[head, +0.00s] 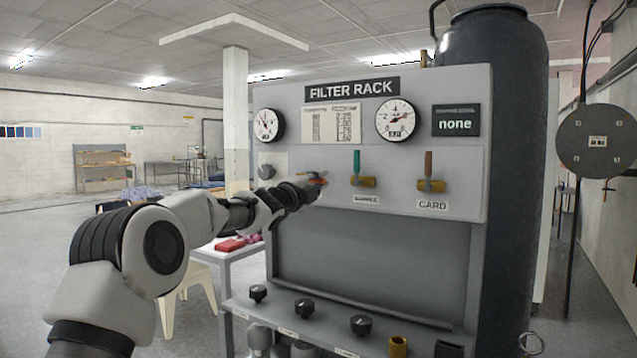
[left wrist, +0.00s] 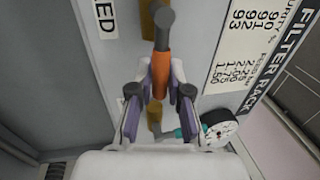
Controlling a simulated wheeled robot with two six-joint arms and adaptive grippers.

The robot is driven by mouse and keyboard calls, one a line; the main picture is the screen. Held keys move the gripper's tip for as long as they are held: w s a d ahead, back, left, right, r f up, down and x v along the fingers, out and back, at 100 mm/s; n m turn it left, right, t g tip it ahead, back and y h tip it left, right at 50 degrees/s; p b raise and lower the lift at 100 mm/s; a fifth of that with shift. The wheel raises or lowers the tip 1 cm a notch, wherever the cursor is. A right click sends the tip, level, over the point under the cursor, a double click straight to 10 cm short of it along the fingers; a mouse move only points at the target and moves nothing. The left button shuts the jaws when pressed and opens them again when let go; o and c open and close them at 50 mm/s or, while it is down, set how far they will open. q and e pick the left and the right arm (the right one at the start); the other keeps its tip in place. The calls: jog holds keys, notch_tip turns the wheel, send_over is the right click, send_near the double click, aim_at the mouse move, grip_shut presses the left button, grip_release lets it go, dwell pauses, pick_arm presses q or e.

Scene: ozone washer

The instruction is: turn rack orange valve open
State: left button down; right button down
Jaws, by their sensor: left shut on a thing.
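The orange valve is on the left of the filter rack's panel, and its orange handle (head: 318,181) just shows past my left gripper (head: 308,188). In the left wrist view the orange handle (left wrist: 161,66) runs between the two purple-padded fingers of my left gripper (left wrist: 161,88), which is shut on it. Brass (left wrist: 150,18) shows behind the handle. In the head view the handle lies roughly sideways, unlike the upright levers to its right. My gripper hides most of this valve in the head view. My right gripper is not in view.
To the right are a green-lever valve (head: 357,165) and a brown-lever valve (head: 428,168). Two gauges (head: 397,119) and a display reading "none" (head: 456,121) are above. Several black knobs (head: 303,308) line the lower ledge. A dark tank (head: 507,180) stands behind.

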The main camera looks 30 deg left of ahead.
pick_arm(q)
jog(key=shift+f, duration=0.1)
jog(key=c, duration=1.1)
grip_release()
jog(key=v, duration=1.1)
jog(key=shift+s+f, duration=0.1)
jog(key=shift+s, duration=0.3)
